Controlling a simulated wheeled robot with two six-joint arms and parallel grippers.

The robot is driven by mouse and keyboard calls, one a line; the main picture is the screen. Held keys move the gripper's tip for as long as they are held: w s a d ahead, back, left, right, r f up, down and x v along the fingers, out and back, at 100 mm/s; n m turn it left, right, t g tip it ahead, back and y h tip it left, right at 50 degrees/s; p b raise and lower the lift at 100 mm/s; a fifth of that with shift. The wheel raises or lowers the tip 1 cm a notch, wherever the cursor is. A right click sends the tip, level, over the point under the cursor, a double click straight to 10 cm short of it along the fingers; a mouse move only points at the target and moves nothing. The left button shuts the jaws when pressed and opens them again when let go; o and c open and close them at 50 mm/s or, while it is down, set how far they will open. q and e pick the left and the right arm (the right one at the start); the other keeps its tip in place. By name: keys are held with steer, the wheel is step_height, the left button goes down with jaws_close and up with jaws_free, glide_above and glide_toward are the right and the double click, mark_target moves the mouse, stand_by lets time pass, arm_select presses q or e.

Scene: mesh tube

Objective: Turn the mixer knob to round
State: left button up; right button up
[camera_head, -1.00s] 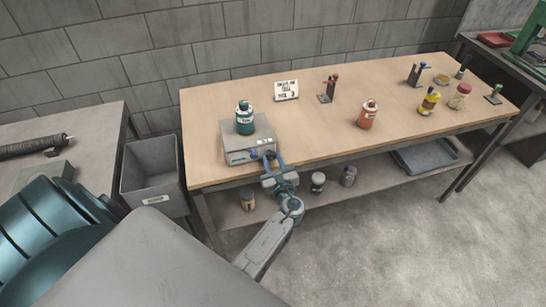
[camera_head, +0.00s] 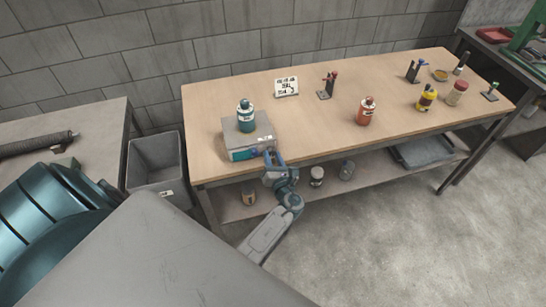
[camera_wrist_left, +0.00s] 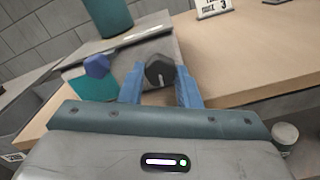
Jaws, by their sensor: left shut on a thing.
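The mixer (camera_head: 235,142) is a grey box at the front left of the wooden table, with a teal bottle (camera_head: 246,116) standing on top. In the left wrist view its front carries a teal panel (camera_wrist_left: 95,88), a blue knob (camera_wrist_left: 97,66) and a dark round knob (camera_wrist_left: 159,70). My left gripper (camera_head: 270,156) is at the right end of the mixer's front. Its blue fingers are shut on the dark knob, one on each side. A small light mark shows on the knob's face; its exact setting is hard to read. My right gripper is out of view.
A small white sign (camera_head: 286,87) stands behind the mixer. A grey bin (camera_head: 155,168) is left of the table (camera_head: 320,128). The table's middle is mostly clear.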

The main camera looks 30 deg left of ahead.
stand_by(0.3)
arm_select(q)
steer(key=o, duration=1)
steer(key=v, duration=1)
steer(key=shift+s+d+p, duration=0.15)
steer(key=shift+d+p, duration=0.1)
steer(key=shift+p, duration=0.15)
steer(key=shift+f, duration=0.15)
